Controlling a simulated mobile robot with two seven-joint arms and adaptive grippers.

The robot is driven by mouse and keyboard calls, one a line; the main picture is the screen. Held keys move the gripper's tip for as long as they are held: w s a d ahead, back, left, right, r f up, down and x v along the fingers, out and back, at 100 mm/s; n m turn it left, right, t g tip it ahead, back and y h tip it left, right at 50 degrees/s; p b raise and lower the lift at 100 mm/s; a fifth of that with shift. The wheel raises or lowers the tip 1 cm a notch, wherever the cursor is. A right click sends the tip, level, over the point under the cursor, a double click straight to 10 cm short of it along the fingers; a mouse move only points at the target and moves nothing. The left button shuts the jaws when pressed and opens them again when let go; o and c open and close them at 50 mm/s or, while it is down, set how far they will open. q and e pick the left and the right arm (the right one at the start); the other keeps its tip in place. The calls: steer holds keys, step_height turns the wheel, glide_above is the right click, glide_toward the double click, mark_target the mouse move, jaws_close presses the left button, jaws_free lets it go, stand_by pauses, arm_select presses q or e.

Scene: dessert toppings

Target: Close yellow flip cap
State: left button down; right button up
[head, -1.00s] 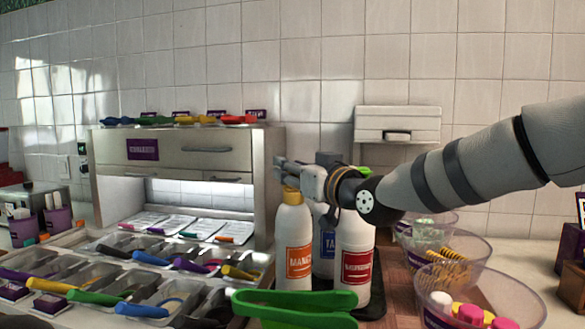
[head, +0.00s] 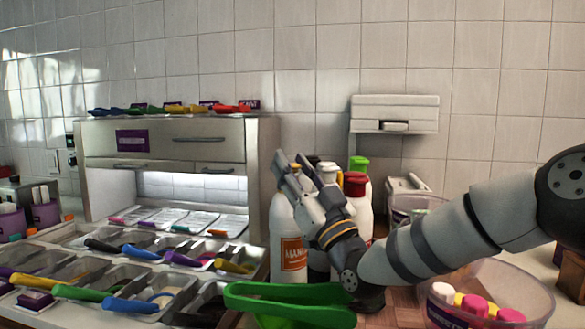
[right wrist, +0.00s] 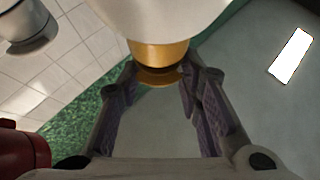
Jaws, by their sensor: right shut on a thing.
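The white mango bottle (head: 284,222) with an orange label stands upright on the right part of the counter. Its yellow cap (head: 296,167) is at the top, mostly hidden by my right gripper (head: 291,172). In the right wrist view, the yellow cap (right wrist: 160,53) sits between the two fingers of my right gripper (right wrist: 158,82), and a thin yellow disc-like part, probably the lid, shows below it. The gripper is shut on the cap, its fingers pointing up and left in the head view. Whether the lid is fully down cannot be told. My left gripper is out of view.
A red-capped bottle (head: 355,184) and a green-capped bottle (head: 358,164) stand close behind my right gripper. Clear bowls (head: 540,300) stand at right. Topping trays with coloured handles fill the left.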

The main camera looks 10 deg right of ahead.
mark_target(294, 164)
steer(key=shift+f, duration=0.1)
stand_by(0.3)
steer(key=o, duration=1.2)
steer(key=shift+o, duration=0.2)
step_height(294, 164, up, 10)
steer(key=shift+r, duration=0.1)
